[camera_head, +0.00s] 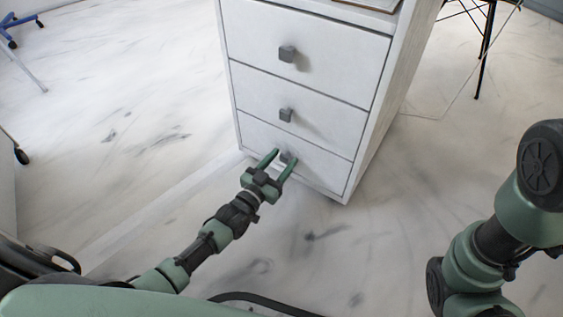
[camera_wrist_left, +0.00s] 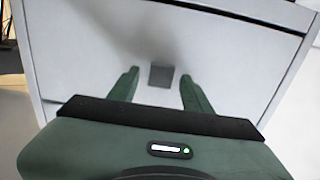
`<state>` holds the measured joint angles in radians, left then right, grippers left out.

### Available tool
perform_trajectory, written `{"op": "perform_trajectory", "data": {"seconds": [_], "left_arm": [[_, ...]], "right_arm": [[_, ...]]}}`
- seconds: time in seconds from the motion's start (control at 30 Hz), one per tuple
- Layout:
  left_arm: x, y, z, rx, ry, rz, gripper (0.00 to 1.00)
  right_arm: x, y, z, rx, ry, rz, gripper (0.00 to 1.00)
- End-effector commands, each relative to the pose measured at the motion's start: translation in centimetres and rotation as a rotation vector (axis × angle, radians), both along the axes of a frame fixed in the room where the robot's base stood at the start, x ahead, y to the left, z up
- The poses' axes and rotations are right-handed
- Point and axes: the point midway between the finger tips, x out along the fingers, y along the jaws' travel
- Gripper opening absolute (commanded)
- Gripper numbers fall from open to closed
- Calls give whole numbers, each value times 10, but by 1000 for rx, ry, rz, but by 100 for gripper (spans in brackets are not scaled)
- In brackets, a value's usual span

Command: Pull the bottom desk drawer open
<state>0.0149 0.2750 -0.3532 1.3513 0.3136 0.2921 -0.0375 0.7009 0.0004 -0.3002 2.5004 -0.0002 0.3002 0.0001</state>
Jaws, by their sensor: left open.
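The white desk drawer unit has three stacked drawers, each with a small dark square knob. The bottom drawer (camera_head: 318,168) is flush with the unit's front. Its knob (camera_wrist_left: 161,76) shows in the left wrist view between my two fingers; in the head view the knob is partly hidden by the gripper. My left gripper (camera_head: 281,157) is open, with its fingers pointing at the drawer front, one on each side of the knob. In the left wrist view the fingers (camera_wrist_left: 158,84) stand apart from the knob. My right gripper is out of view; only my right arm shows.
The middle drawer (camera_head: 325,122) and top drawer (camera_head: 335,60) above are closed. The marble-look floor (camera_head: 130,120) is clear in front of the unit and to its left. A thin-legged black chair (camera_head: 487,45) stands behind on the right.

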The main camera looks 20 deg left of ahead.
Motion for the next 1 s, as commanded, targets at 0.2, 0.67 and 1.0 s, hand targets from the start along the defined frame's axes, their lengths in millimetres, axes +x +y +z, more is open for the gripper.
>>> {"op": "perform_trajectory", "data": {"seconds": [0.2,0.67,1.0], "left_arm": [[0,0,0,0,0,0,24],[-1,0,0,0,0,0,0],[-1,0,0,0,1,0,0]], "right_arm": [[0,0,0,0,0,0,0],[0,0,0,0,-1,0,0],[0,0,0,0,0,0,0]]}}
